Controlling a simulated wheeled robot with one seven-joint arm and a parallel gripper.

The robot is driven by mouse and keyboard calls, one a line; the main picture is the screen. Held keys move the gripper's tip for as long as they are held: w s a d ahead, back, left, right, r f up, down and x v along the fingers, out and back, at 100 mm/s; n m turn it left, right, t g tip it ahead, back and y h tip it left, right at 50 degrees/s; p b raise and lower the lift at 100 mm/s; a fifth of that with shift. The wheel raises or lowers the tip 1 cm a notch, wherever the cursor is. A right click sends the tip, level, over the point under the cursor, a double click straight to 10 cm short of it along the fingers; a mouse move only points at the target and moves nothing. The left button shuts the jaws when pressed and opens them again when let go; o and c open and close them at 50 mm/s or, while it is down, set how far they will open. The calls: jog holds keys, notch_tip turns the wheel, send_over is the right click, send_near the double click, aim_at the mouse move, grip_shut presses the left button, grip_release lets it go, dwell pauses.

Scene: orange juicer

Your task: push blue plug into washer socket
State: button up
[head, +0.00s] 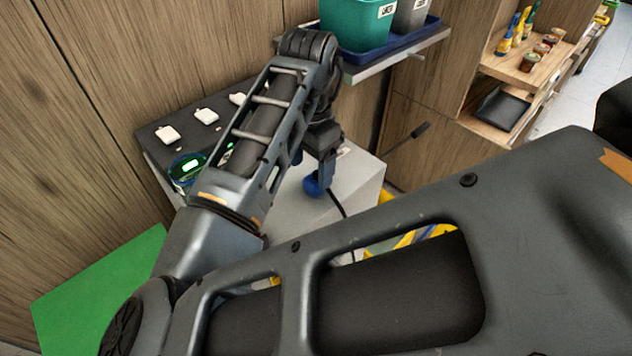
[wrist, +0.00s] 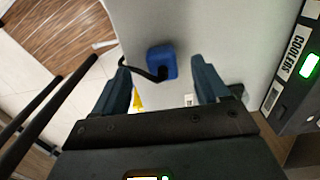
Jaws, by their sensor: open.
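The blue plug (wrist: 162,62) with a black cable shows against the pale grey machine surface in the wrist view. It also shows below my gripper in the head view (head: 312,187). My gripper (wrist: 160,75) is open, with one dark blue finger on each side of the plug and gaps between plug and fingers. In the head view my gripper (head: 312,170) points down at the plug over the grey machine (head: 358,178). A small white mark (wrist: 188,100) lies on the pale surface near the right finger. I cannot tell whether it is the washer socket.
A dark panel with white knobs (head: 205,116) and a green-lit display runs along the machine's back. A shelf with a teal bin (head: 355,25) is above. My arm hides much of the machine.

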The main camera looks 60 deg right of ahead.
aim_at(311, 181)
jog(key=shift+d+f, duration=0.15)
jog(key=shift+f, duration=2.45)
jog(key=shift+c, duration=0.3)
jog(key=c, duration=0.9)
